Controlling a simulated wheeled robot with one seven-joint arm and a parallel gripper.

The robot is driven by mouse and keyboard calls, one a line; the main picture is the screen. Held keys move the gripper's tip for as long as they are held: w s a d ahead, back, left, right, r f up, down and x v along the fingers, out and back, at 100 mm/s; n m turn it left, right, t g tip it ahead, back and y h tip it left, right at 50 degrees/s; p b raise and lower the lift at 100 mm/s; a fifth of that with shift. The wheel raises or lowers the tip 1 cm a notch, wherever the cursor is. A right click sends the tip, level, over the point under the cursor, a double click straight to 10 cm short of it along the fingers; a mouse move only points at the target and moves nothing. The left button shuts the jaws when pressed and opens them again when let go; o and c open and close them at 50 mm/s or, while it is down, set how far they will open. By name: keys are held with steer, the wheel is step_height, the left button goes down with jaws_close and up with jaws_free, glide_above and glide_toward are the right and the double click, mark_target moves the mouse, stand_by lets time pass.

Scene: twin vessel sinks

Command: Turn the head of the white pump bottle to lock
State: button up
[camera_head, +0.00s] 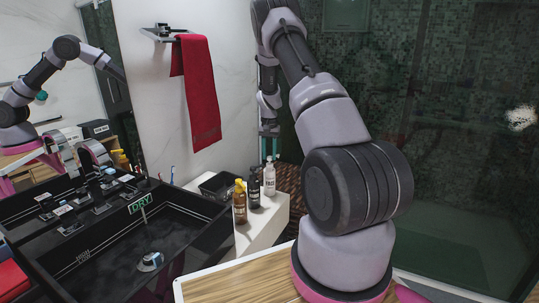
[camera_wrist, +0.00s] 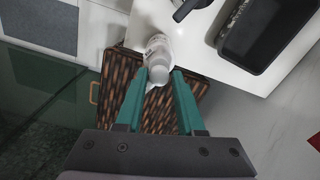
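The white pump bottle (camera_head: 269,183) stands upright at the far right corner of the white counter. It also shows from above in the wrist view (camera_wrist: 157,43), with its pale head (camera_wrist: 158,74) toward me. My gripper (camera_head: 269,150) points down over the bottle. Its two teal fingers are open, with the tips (camera_wrist: 161,73) on either side of the pump head. I see a small gap, but cannot tell whether either finger touches the head. The fingers and the small size hide the nozzle's exact direction.
A black pump bottle (camera_head: 254,190) and an amber bottle (camera_head: 240,206) stand close to the left on the white counter (camera_head: 262,222). The black sink (camera_head: 190,222) is further left. A red towel (camera_head: 200,95) hangs on the wall.

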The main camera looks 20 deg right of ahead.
mark_target(269, 157)
steer(key=shift+o, duration=1)
step_height(269, 157, up, 11)
steer(key=shift+f, duration=0.1)
